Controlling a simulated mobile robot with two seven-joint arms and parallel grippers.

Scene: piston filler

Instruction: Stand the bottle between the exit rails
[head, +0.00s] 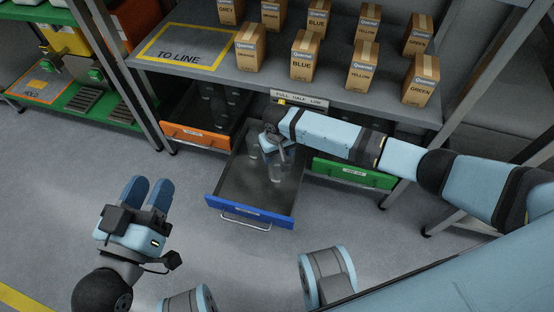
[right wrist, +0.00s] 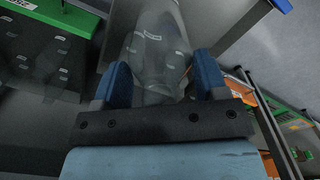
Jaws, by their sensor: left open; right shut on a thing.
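My right gripper (head: 275,145) is inside the open blue drawer (head: 240,192), reaching down from the right. In the right wrist view, a clear, see-through bottle (right wrist: 150,45) lies between the blue fingers of this gripper (right wrist: 163,80), which is shut on it. Clear bottles also show faintly in the drawer in the head view, one below the gripper (head: 277,168); I cannot tell exactly which is held. My left gripper (head: 149,192) is open and empty over the floor at the lower left. I cannot make out the exit rails.
An orange drawer (head: 196,135) with dark items and a green drawer (head: 352,173) flank the blue one. Above is a grey shelf with several cartons (head: 303,56) and a yellow-outlined "TO LINE" area (head: 187,46).

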